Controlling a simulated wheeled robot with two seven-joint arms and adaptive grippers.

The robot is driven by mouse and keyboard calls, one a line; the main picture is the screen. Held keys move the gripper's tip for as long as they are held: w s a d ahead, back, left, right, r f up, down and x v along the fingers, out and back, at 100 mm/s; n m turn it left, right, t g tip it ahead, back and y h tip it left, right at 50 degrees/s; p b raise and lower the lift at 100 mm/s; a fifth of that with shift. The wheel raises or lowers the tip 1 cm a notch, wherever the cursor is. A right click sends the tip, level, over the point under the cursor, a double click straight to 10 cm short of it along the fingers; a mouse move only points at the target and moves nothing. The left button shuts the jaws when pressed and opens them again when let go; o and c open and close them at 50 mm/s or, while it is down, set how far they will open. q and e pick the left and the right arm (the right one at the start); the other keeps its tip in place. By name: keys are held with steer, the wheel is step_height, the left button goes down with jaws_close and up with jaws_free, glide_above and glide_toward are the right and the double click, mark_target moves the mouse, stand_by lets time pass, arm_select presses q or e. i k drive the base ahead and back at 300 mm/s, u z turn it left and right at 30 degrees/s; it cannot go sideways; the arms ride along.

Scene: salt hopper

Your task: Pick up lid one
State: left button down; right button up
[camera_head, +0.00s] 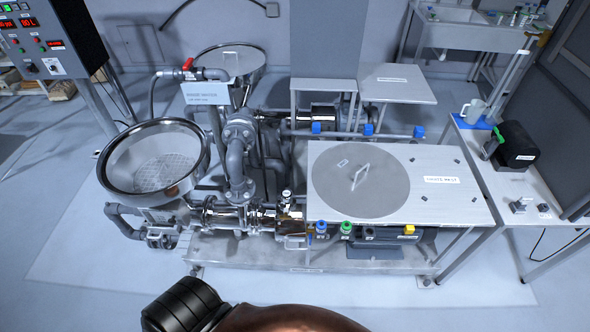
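A flat round grey lid (385,188) lies on the light metal table (450,203) right of centre. It has an upright bar handle near its middle and a small label too small to read. A second round lid with a small handle (236,62) seems to cover the rear hopper at upper left. I cannot read which one is marked as lid one. The front hopper (118,176) at left is open, with a grid inside. Neither gripper is in view; only dark and copper-coloured parts, apparently mine, show at the bottom edge.
Pipes and valves (240,160) stand between the hoppers and the table. A red-handled valve (188,64) and a sign (207,92) rise behind the front hopper. A control box (45,40) is at upper left. The front floor is clear.

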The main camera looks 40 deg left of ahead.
mark_target(361, 181)
steer(key=u, duration=1.45)
steer(key=i, duration=1)
